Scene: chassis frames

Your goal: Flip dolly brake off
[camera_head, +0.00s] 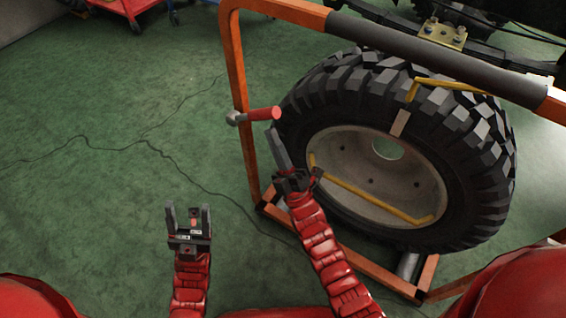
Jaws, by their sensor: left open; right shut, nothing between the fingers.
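The wheel dolly is an orange frame (237,80) with a dark padded top bar, standing on the right half of the head view. Its brake lever appears to be the short lever with a red grip (262,114), sticking out sideways to the right from the frame's left post. My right gripper (277,140) is shut and empty. Its fingertips point up just below the red end of the lever; whether they touch it I cannot tell. My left gripper (188,212) is open and empty, lower left of the dolly, over the floor.
A large black knobbly tire (470,165) with a pale rim stands in the dolly, right of my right gripper. Yellow bars (370,190) cross it. A thin cable (110,149) lies on the green floor. A red cart (128,5) stands at the back left. The left floor is otherwise clear.

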